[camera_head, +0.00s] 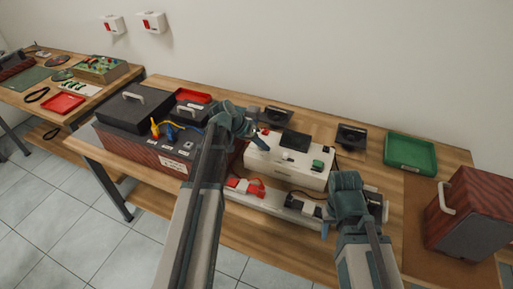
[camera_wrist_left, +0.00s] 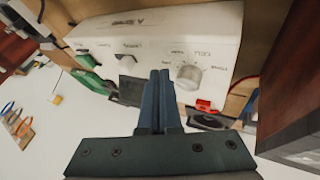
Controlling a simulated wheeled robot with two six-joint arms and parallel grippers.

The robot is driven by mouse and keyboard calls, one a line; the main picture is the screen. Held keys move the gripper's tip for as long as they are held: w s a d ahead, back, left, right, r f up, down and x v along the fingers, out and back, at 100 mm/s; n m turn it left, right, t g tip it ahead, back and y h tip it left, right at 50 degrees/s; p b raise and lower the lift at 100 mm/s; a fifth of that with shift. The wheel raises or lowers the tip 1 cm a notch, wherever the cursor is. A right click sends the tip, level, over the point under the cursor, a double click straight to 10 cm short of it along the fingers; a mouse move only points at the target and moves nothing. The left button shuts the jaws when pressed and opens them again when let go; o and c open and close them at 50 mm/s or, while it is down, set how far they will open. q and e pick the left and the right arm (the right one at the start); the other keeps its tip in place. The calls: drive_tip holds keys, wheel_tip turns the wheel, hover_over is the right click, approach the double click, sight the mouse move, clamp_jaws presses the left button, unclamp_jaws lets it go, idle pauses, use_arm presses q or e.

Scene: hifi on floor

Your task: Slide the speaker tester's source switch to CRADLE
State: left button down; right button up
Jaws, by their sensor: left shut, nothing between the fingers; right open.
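The speaker tester is a white box (camera_head: 285,172) on the workbench, with a dark cradle-like part on top and a green part at its right. In the left wrist view its white panel (camera_wrist_left: 218,47) carries a round knob (camera_wrist_left: 188,77) and a small dark switch (camera_wrist_left: 125,60). The panel lettering is too small to read, so I cannot tell the switch's setting. My left gripper (camera_head: 262,143) is shut and empty at the tester's left end; its fingertips (camera_wrist_left: 158,74) appear between the switch and knob. My right gripper (camera_head: 326,230) is open, low in front of the tester's right end.
A dark-lidded wooden cabinet (camera_head: 175,152) stands left of the tester. A green tray (camera_head: 410,152) lies behind at right, and a wooden speaker box (camera_head: 470,215) stands at far right. A white strip (camera_head: 272,203) with red and black parts lies in front of the tester.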

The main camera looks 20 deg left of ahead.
sight(282, 156)
use_arm(q)
drive_tip(key=shift+b+x, duration=0.45)
drive_tip(key=shift+x, duration=0.6)
use_arm(e)
drive_tip(key=shift+f, duration=0.95)
use_arm(q)
drive_tip(key=shift+s+d+r+p, duration=0.1)
drive_tip(key=shift+d+p, duration=0.1)
drive_tip(key=shift+d, duration=0.35)
drive_tip(key=shift+s+d+r+p, duration=0.15)
drive_tip(key=shift+d, duration=0.4)
use_arm(e)
drive_tip(key=shift+r, duration=0.35)
use_arm(q)
drive_tip(key=shift+d, duration=0.8)
